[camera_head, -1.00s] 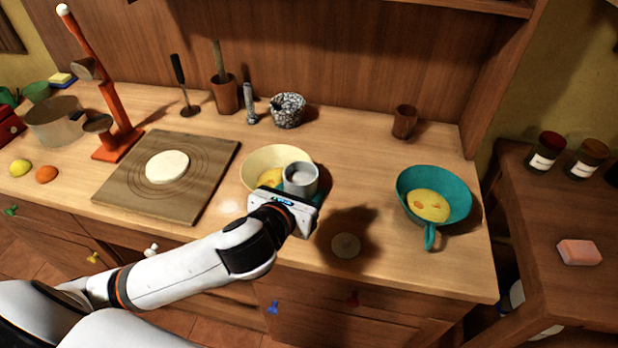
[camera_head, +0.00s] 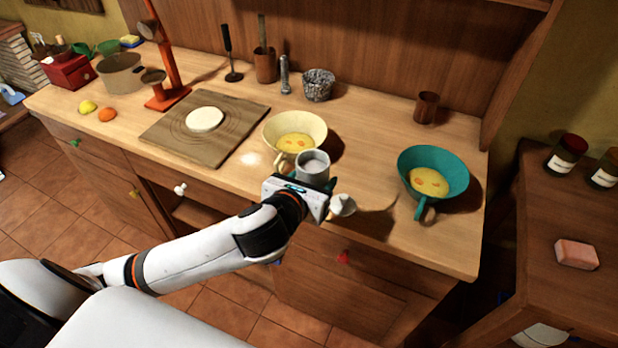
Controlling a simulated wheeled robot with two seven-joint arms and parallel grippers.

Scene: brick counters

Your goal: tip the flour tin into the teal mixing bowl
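The grey flour tin (camera_head: 313,167) is held upright, with pale flour showing at its open top. My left gripper (camera_head: 313,184) is around the tin's near side and appears shut on it; the fingertips are mostly hidden. The teal mixing bowl (camera_head: 461,167) stands on the counter to the right, apart from the tin. It holds yellow contents with darker orange spots, and its handle points toward me. My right gripper is not in view.
A cream bowl (camera_head: 318,125) with similar yellow contents stands just behind the tin. A small whitish item (camera_head: 342,205) shows right beside my gripper. A brown cup (camera_head: 426,107) stands behind the teal bowl.

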